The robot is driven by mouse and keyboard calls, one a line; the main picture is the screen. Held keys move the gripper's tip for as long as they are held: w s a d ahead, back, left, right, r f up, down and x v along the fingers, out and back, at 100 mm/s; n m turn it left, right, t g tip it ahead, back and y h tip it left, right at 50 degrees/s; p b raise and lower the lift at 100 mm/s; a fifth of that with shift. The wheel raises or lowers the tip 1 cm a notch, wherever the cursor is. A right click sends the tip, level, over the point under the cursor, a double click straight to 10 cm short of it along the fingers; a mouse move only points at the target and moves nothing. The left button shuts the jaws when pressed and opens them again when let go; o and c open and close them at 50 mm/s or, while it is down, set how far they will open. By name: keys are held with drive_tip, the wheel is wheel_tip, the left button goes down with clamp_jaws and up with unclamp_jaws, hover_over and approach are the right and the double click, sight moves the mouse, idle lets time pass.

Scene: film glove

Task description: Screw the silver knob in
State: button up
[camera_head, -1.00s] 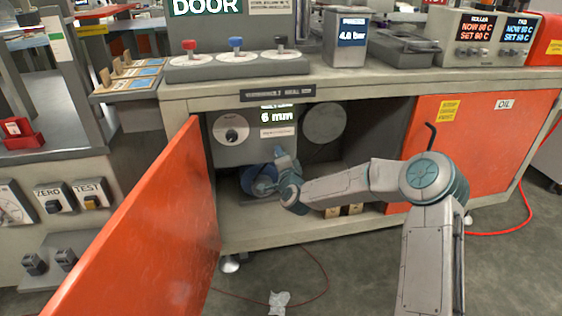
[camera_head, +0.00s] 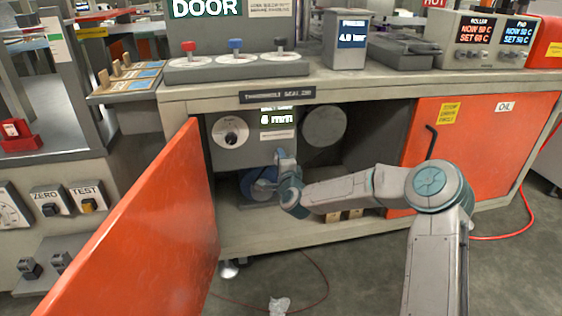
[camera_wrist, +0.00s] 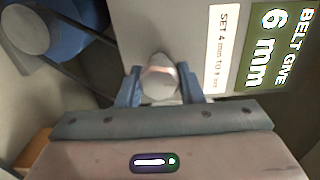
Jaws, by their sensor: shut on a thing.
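The silver knob (camera_wrist: 158,80) shows in the wrist view, pale and rounded, in front of a grey housing. My gripper (camera_wrist: 159,88) has one blue-grey finger on each side of the knob and is shut on it. In the head view my gripper (camera_head: 283,160) reaches into the open cabinet below a display; the knob is hidden there by the gripper. The display (camera_wrist: 268,45) reads "BELT GIVE 6 mm", with a label (camera_wrist: 221,50) "SET 4 mm TO 9 mm" beside it.
An orange door (camera_head: 150,230) stands open left of my arm. A blue pulley (camera_wrist: 52,35) with a dark belt lies close to the gripper. The cabinet shelf (camera_head: 250,232) is below, the worktop (camera_head: 330,85) above. A closed orange door (camera_head: 480,150) is at right.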

drive_tip(key=o, duration=1)
drive_tip(key=shift+c, duration=0.2)
drive_tip(key=p+v, duration=0.4)
drive_tip(key=v, duration=1)
drive_tip(key=shift+w, duration=0.1)
